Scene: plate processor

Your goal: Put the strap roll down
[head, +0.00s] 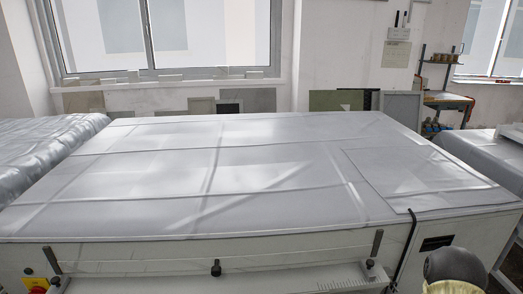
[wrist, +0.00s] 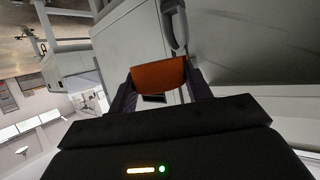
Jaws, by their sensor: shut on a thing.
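The strap roll (wrist: 159,84) shows as an orange-brown piece in the wrist view. It sits between the two dark fingers of my gripper (wrist: 160,88), which is shut on it. Only one face of the roll shows, so its full shape is hidden. Pale panels of a machine or cabinet are behind it; I cannot tell how far off they are, and I see no surface touching the roll. My gripper and the roll cannot be made out in the head view.
A wide, pale covered machine table (head: 190,210) fills the head view. A flat sheet (head: 415,175) lies on its right part, and most of its top is clear. A black cable (head: 405,250) hangs over the front edge. Shelves (head: 440,65) stand at the back right.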

